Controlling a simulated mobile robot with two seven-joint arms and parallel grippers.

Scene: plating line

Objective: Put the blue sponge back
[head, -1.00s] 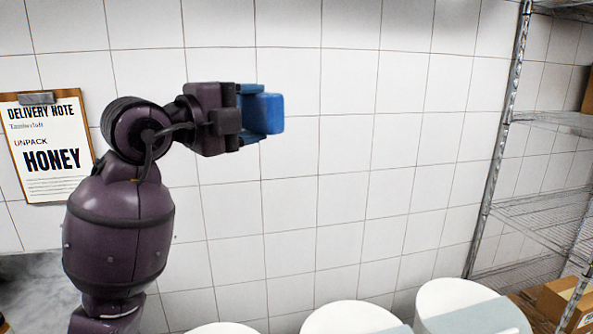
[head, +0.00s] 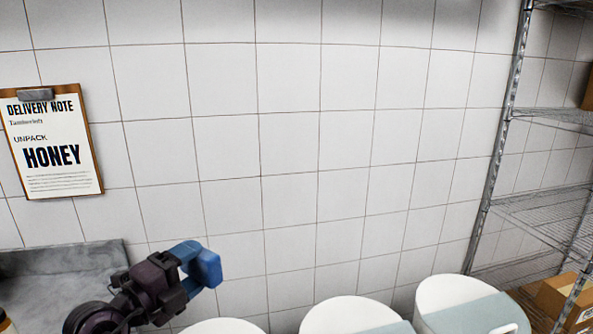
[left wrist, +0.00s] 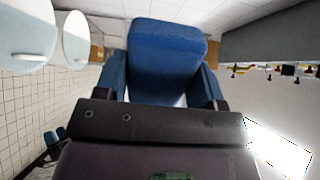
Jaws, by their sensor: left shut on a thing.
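The blue sponge (head: 207,267) is held in my left gripper (head: 187,270), low in the head view, left of the middle. In the left wrist view the sponge (left wrist: 165,60) sits between the two blue fingers of my left gripper (left wrist: 163,85), which is shut on it. The sponge is in the air, in front of the tiled wall in the head view. What lies directly below it is out of sight.
Several white round tubs (head: 352,316) stand along the bottom of the head view, right of the gripper. A grey surface (head: 65,275) is at the lower left. A clipboard reading HONEY (head: 58,145) hangs on the wall. A wire shelf (head: 545,212) with cardboard boxes (head: 562,297) stands at right.

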